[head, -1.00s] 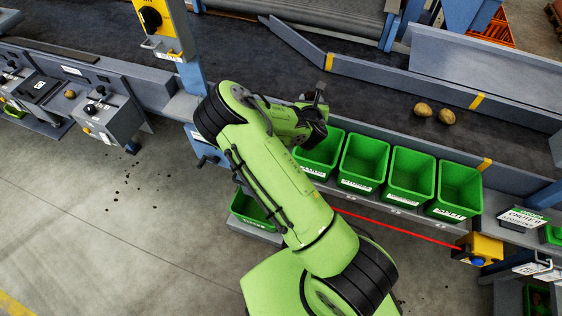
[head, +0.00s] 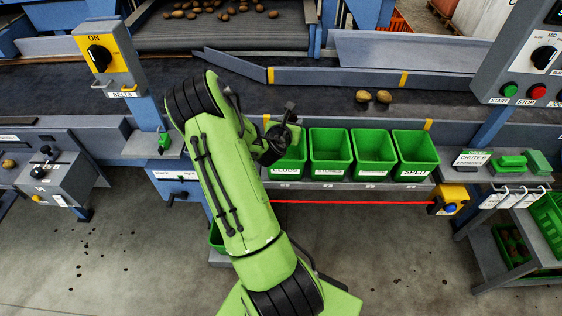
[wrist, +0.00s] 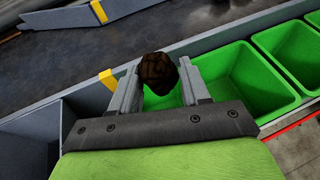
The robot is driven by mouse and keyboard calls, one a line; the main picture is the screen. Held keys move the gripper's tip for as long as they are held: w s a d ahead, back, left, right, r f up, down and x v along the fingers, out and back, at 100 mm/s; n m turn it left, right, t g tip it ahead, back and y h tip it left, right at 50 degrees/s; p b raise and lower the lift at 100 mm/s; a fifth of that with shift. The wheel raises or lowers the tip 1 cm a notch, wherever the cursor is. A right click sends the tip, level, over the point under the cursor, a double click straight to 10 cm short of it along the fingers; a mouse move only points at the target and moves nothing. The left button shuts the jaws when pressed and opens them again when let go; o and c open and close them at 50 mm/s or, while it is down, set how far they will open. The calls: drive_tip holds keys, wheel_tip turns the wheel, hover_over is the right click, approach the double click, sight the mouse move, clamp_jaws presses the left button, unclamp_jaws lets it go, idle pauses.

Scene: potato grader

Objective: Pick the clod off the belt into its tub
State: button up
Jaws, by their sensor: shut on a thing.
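My gripper (wrist: 158,88) is shut on a dark brown, lumpy clod (wrist: 158,70), which sits between the two grey fingers in the wrist view. Behind and below the clod is the leftmost green tub (wrist: 182,97), partly hidden by the fingers and clod. In the head view my gripper (head: 287,125) is over the back of that leftmost tub (head: 293,165), whose label looks like "CLODS". The clod cannot be made out clearly in the head view. The dark belt (head: 310,95) runs behind the row of tubs.
Three more green tubs (head: 330,172) stand in a row to the right. Two potatoes (head: 374,96) lie on the belt. A rail with yellow marks (head: 335,76) crosses the belt. A red line (head: 340,202) runs below the tubs to a yellow switch box (head: 449,200).

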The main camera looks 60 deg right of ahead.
wheel_tip(320, 180, down, 3)
drive_tip(key=shift+f+b, duration=0.1)
drive_tip(key=shift+b, duration=1.05)
drive_tip(key=o, duration=1.1)
drive_tip(key=shift+o, duration=0.2)
drive_tip(key=b+v, duration=1)
drive_tip(key=v, duration=0.5)
drive_tip(key=shift+a+r, duration=0.2)
drive_tip(key=shift+a, duration=0.1)
